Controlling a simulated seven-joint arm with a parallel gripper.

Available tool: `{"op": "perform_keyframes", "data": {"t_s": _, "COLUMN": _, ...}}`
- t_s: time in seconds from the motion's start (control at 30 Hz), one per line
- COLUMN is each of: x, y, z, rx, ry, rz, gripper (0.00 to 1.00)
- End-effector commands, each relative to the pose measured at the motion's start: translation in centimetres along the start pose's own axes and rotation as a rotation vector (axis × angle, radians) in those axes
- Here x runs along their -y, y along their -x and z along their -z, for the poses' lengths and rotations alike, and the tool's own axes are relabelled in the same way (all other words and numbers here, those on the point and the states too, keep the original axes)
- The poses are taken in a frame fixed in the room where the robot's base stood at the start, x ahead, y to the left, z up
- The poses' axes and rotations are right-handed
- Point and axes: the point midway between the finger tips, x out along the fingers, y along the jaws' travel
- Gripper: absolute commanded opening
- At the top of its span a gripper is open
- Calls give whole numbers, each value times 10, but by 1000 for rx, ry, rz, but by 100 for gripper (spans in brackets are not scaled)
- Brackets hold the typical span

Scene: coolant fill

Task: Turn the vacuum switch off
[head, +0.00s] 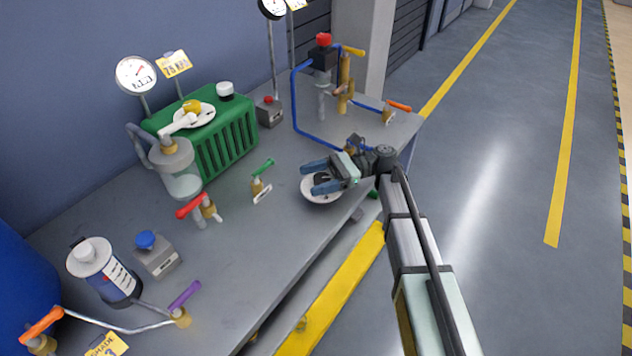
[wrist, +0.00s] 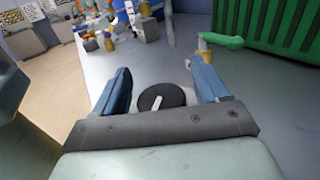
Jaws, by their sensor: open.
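My gripper (head: 316,177) is open and empty, its two blue fingers spread over the right part of the bench. Below it is a round white plate (head: 318,198), which the gripper partly hides. In the wrist view a black round knob (wrist: 172,94) with a white pointer bar shows between the fingers (wrist: 160,76). Whether the fingers touch it, I cannot tell. Grey boxes with a red button (head: 269,112) and a blue button (head: 153,256) stand farther left. No label that I can read names the vacuum switch.
A small valve with a green handle (head: 260,178) stands left of my gripper. A green finned unit (head: 220,138) is at the back. The bench's front edge is close by.

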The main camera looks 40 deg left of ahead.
Motion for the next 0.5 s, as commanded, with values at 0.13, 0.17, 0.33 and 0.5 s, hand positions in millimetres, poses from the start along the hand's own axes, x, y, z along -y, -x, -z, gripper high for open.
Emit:
{"op": "perform_keyframes", "data": {"t_s": 0.13, "x": 0, "y": 0, "z": -24, "rx": -1, "ry": 2, "rz": 0, "gripper": 74}}
{"op": "perform_keyframes", "data": {"t_s": 0.17, "x": 0, "y": 0, "z": -29, "rx": -1, "ry": 2, "rz": 0, "gripper": 74}}
{"op": "perform_keyframes", "data": {"t_s": 0.33, "x": 0, "y": 0, "z": -55, "rx": -1, "ry": 1, "rz": -1, "gripper": 74}}
{"op": "perform_keyframes", "data": {"t_s": 0.5, "x": 0, "y": 0, "z": -74, "rx": 0, "ry": 0, "rz": -1, "gripper": 74}}
